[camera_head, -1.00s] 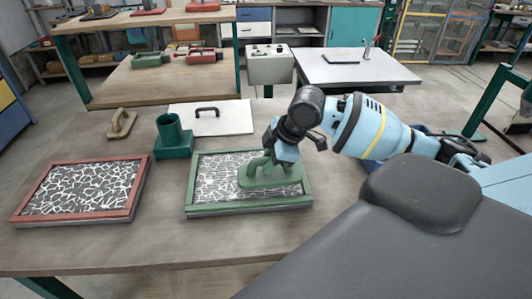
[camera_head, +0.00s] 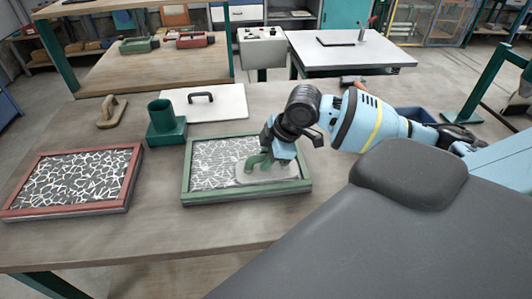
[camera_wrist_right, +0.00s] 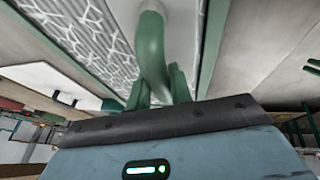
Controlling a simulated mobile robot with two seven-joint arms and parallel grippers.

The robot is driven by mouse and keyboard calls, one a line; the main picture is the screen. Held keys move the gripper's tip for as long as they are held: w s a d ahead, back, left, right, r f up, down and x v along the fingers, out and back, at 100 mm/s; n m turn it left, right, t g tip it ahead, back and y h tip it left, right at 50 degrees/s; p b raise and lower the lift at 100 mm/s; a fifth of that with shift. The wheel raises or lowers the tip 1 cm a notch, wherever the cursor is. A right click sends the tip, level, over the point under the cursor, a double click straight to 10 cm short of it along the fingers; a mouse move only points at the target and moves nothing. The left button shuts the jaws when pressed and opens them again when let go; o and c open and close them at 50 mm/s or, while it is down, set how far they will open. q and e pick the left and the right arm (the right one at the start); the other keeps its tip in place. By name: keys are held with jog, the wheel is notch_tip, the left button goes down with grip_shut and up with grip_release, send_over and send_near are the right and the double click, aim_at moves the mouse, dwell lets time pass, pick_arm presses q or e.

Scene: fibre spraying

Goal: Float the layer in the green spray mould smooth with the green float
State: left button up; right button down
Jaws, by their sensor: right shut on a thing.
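The green spray mould (camera_head: 186,176) lies on the bench in front of me. The layer (camera_head: 214,162) in it shows white fibre strands on grey at the left and back. The green float (camera_head: 262,162) has a green handle and a greyish plate, over the right front part of the layer. My right gripper (camera_head: 268,150) is shut on the float's handle, which also shows in the right wrist view (camera_wrist_right: 151,50). The float's plate is tilted or flat on the layer; I cannot tell whether it touches throughout. My left gripper is not in view.
A red mould (camera_head: 136,165) with a fibre layer lies at the left. The bench front (camera_head: 160,235) is clear.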

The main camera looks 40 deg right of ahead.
aim_at(253, 157)
jog(key=shift+f, duration=0.15)
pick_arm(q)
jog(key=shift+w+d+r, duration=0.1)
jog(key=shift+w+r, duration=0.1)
pick_arm(e)
jog(key=shift+w+a, duration=0.5)
jog(key=shift+a, duration=0.4)
jog(key=shift+w+a, duration=0.25)
jog(key=shift+a, duration=0.25)
pick_arm(q)
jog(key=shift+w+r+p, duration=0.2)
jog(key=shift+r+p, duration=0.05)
jog(key=shift+p, duration=0.05)
pick_arm(e)
jog(key=shift+w+a, duration=0.25)
jog(key=shift+a, duration=0.05)
jog(key=shift+w+a, duration=0.5)
jog(key=shift+a, duration=0.3)
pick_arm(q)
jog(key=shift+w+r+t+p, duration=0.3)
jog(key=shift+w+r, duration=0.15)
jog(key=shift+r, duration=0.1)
pick_arm(e)
jog(key=shift+w+a, duration=0.5)
jog(key=shift+a, duration=0.35)
